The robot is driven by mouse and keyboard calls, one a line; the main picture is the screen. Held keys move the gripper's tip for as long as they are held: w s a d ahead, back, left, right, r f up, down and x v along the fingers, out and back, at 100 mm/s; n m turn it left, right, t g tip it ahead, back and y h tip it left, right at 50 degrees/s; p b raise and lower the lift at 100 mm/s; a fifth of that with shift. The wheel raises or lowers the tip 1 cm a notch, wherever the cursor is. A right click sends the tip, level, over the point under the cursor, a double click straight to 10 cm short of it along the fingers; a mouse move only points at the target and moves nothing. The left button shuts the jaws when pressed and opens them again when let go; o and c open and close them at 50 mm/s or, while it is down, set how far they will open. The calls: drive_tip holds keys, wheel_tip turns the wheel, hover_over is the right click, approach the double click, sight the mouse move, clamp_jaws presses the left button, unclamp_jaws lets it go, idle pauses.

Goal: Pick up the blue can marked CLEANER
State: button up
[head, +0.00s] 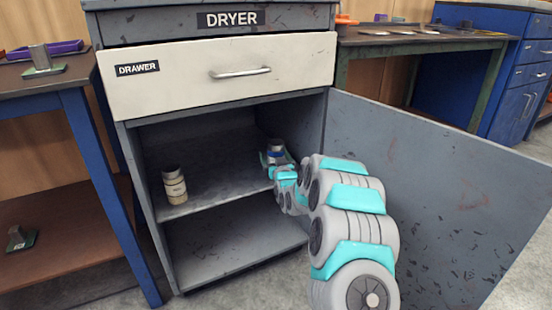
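A can with a blue band (276,154) stands at the right of the upper shelf inside the open grey cabinet, in the head view. It is small here and I cannot read its marking. My arm reaches in from the right, and my gripper (277,162) is at this can, with teal parts showing at its sides. The can's lower part is hidden by my gripper. I cannot tell whether the fingers touch it or are closed on it.
A cream can (175,189) stands on the left of the same shelf (215,190). The cabinet door (450,190) is swung open to the right. A closed drawer (220,75) is above. The shelf's middle is clear.

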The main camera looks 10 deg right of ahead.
clamp_jaws()
idle(0.6)
